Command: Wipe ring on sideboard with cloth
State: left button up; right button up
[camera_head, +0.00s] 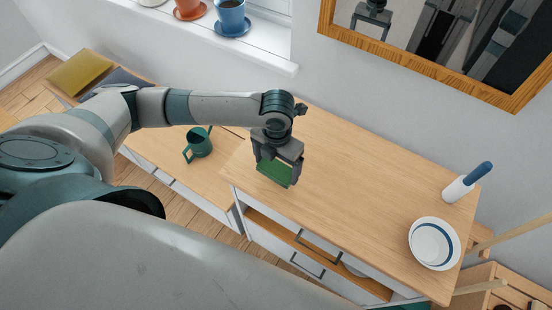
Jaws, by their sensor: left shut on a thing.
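My left gripper (277,172) points down over the left end of the wooden sideboard (350,190). It is shut on a green cloth (274,173), which shows as a flat green piece between the fingers. I cannot tell whether the cloth touches the sideboard top. I see no ring on the bare wood; the part under the gripper is hidden. My right gripper is not in view.
A green watering can (199,143) stands on the lower surface to the left. The sideboard's middle is clear. A framed mirror (440,45) hangs behind.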

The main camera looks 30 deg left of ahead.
pick_arm(q)
notch_tip(320, 180, up, 2)
jog(key=shift+s+r+p, duration=0.1)
jog(key=shift+p, duration=0.55)
jog(key=shift+r, duration=0.9)
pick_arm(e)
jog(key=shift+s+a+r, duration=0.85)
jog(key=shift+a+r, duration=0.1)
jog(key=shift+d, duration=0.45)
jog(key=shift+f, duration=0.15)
